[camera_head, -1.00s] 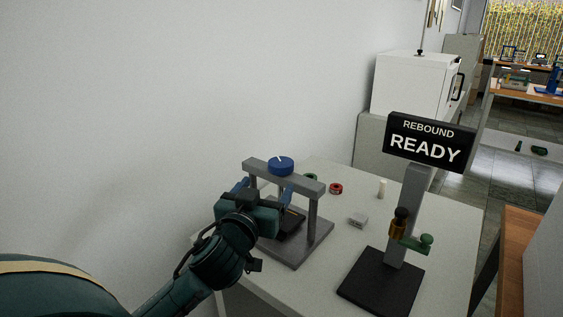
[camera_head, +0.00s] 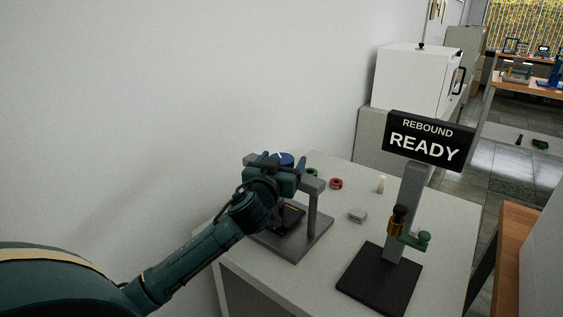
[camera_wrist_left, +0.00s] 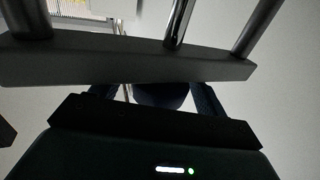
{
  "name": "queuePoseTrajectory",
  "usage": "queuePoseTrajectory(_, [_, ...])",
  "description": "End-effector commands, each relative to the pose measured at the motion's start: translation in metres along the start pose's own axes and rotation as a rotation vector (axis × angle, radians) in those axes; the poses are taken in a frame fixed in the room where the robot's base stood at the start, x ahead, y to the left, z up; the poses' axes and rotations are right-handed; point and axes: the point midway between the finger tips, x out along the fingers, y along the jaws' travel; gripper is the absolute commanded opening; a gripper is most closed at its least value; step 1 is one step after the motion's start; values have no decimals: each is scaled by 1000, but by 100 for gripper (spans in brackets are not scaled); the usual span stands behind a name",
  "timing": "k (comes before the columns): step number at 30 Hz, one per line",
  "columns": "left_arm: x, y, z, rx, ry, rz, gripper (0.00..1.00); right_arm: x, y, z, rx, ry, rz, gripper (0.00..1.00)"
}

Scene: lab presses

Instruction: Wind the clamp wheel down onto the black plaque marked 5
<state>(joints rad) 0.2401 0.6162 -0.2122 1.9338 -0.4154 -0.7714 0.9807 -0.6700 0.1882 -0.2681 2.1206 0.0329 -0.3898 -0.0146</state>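The blue clamp wheel (camera_head: 284,156) sits on top of the grey press frame (camera_head: 314,184), partly hidden by my left gripper. It shows dark between the fingers in the left wrist view (camera_wrist_left: 162,96). My left gripper (camera_head: 281,162) is at wheel height, its two blue fingers spread on either side of the wheel. The fingers look open; whether either touches the wheel I cannot tell. A black plaque (camera_head: 291,216) lies on the press base (camera_head: 303,243) below, partly hidden by my arm; its number is not readable. My right gripper is not in view.
A black stand with a sign reading "REBOUND READY" (camera_head: 430,141) stands right of the press. A grey block (camera_head: 357,215), a red ring (camera_head: 336,184), a green piece (camera_head: 311,171) and a white cylinder (camera_head: 381,184) are on the table (camera_head: 445,220). A wall runs behind the press.

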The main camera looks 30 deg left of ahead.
Motion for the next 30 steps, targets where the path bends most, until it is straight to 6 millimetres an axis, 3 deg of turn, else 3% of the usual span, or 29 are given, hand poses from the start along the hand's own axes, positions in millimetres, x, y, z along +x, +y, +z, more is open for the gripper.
queuePoseTrajectory(15, [0,0,0,0,0,0,32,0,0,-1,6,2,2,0])
queuePoseTrajectory(24, [0,-1,0,5,-5,99,31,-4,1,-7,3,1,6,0])
queuePoseTrajectory(30, [0,0,0,2,-1,137,31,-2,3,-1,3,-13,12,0])
